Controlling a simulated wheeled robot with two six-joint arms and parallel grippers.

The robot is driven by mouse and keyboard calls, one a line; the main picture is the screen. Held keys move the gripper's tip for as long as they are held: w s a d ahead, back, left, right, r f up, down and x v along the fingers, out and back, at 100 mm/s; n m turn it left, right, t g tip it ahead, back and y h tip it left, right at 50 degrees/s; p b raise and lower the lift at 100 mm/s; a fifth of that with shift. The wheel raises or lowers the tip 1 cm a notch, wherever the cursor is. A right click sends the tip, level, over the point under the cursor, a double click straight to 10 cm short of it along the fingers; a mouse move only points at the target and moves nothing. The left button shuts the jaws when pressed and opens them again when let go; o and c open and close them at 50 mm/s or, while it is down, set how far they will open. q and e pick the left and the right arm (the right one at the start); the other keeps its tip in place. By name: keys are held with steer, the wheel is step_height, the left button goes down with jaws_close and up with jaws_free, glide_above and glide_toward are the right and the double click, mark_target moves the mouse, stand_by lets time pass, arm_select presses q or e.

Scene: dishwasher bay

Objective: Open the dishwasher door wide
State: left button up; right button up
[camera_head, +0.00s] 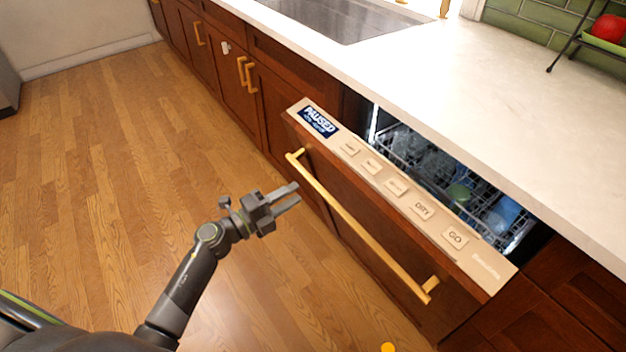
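The dishwasher door (378,214) is brown wood with a beige control strip (398,191) along its top edge. It is tilted part way open, and a gap shows between it and the counter. A long gold bar handle (358,229) runs across its front. My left gripper (296,194) is just left of the door, near the upper end of the handle, with a gap between its two fingers. It holds nothing and appears apart from the handle. My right gripper is not in view.
Inside the dishwasher, a rack (430,165) holds several dishes. Wooden cabinets (225,75) with gold handles stand to the left. The wooden floor (130,170) at left is clear.

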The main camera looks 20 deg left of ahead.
mark_target(313, 181)
arm_select(q)
steer(key=x, duration=0.7)
jaws_close()
